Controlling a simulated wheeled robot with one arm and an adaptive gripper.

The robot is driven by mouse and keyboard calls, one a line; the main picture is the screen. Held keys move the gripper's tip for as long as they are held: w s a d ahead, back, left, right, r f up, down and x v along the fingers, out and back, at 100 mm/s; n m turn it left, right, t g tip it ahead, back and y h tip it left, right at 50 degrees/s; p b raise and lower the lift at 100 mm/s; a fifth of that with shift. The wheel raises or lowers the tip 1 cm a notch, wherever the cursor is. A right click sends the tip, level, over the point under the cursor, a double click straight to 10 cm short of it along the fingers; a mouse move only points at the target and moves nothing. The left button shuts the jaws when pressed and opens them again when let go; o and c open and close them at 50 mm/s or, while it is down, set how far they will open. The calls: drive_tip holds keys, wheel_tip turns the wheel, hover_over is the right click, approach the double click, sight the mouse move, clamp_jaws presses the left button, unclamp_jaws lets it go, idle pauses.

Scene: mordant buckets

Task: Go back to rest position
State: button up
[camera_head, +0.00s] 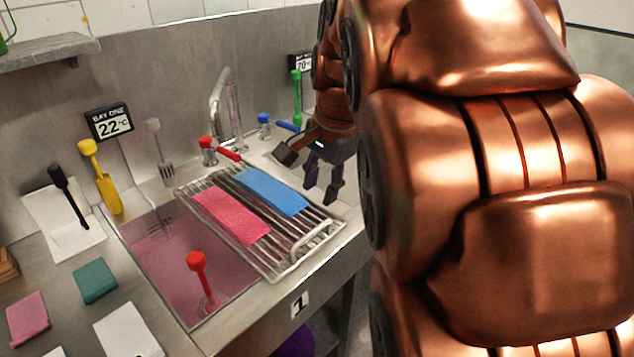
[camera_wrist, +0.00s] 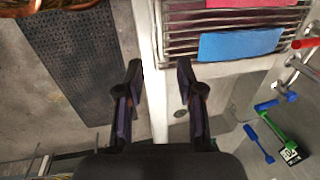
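My gripper (camera_head: 323,181) hangs in the air beside the right end of the wire rack. In the wrist view my gripper (camera_wrist: 160,75) has its two dark fingers apart with nothing between them. Below the fingers I see the sink's steel front edge. A pink cloth (camera_head: 232,214) and a blue cloth (camera_head: 271,191) lie side by side on the rack. The blue cloth also shows in the wrist view (camera_wrist: 238,44). My copper arm fills the right of the head view and hides what is behind it.
The wire rack (camera_head: 322,241) lies across the sink over a pink bath (camera_head: 165,258) with a red-handled tool (camera_head: 196,262). A faucet (camera_head: 217,100) and red and blue taps stand behind. A dark mat (camera_wrist: 72,60) lies on the floor. Cloth swatches lie on the left counter.

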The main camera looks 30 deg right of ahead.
drive_tip(key=s+a+f+n+g+p, duration=0.2)
drive_tip(key=s+a+f+n, duration=0.3)
drive_tip(key=s, duration=0.4)
drive_tip(key=s+a+f+n+g+p, duration=0.2)
drive_tip(key=s+a+f+n, duration=0.3)
drive_tip(key=s+n, duration=0.4)
drive_tip(key=shift+s+a+f+n+p, duration=0.15)
drive_tip(key=shift+a+n+p, duration=0.35)
drive_tip(key=shift+a+n, duration=0.3)
